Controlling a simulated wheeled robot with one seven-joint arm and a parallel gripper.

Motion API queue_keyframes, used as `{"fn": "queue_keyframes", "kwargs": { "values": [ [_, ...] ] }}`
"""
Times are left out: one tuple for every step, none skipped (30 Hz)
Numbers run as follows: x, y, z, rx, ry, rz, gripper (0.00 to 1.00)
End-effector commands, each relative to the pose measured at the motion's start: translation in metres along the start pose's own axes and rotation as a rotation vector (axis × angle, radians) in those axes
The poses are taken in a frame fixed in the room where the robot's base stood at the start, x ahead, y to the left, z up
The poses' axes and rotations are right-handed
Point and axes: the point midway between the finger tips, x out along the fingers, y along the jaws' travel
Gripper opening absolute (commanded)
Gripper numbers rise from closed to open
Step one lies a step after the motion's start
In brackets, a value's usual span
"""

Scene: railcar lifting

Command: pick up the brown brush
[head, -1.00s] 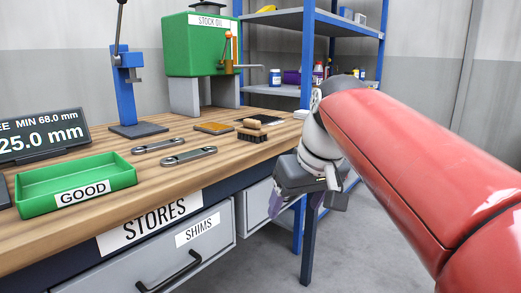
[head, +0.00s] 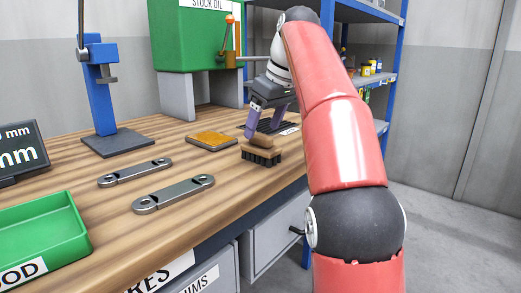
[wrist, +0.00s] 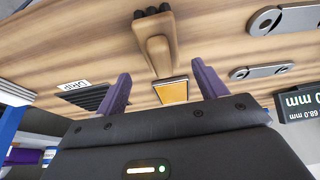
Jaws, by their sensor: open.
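The brown brush (head: 262,150) stands on the wooden bench near its right edge, with dark bristles down and a brown handle block on top. In the wrist view the brush (wrist: 155,42) lies beyond the fingertips, roughly midway between them. My gripper (head: 264,122) is open, its two purple fingers pointing down just above and behind the brush in the head view. Its fingers also show in the wrist view (wrist: 160,78), apart and with nothing between them. I cannot tell the exact gap between fingertips and brush.
An orange-yellow pad (head: 211,141) lies left of the brush, and a dark ribbed drip mat (head: 285,127) behind it. Two metal links (head: 174,193), a green tray (head: 45,232), a blue press (head: 101,85) and the green oil tank (head: 200,40) also occupy the bench.

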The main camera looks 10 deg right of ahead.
Motion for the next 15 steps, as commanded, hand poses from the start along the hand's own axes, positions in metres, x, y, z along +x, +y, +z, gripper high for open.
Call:
{"fn": "queue_keyframes", "kwargs": {
  "values": [
    [0.002,0.000,0.000,0.000,0.000,0.000,0.71],
    [0.003,0.000,0.000,0.000,0.001,0.001,0.71],
    [0.004,0.000,0.001,0.000,0.000,0.001,0.71],
    [0.005,-0.001,0.001,0.001,0.000,0.000,0.71],
    [0.007,-0.001,0.001,0.001,0.000,0.000,0.71],
    [0.010,-0.001,0.002,0.001,0.000,0.000,0.71],
    [0.012,-0.002,0.002,0.001,0.000,-0.001,0.71],
    [0.015,-0.003,0.003,0.001,-0.001,-0.001,0.71],
    [0.019,-0.003,0.004,0.001,0.000,-0.001,0.71],
    [0.028,-0.004,0.006,0.000,-0.001,-0.002,0.71],
    [0.035,-0.004,0.008,0.001,-0.001,-0.002,0.71],
    [0.041,-0.005,0.009,0.001,0.000,-0.001,0.71],
    [0.044,-0.004,0.009,0.001,-0.001,-0.001,0.71],
    [0.048,-0.004,0.008,0.001,0.000,0.000,0.71],
    [0.051,-0.004,0.008,0.001,0.000,0.000,0.71]
  ]
}}
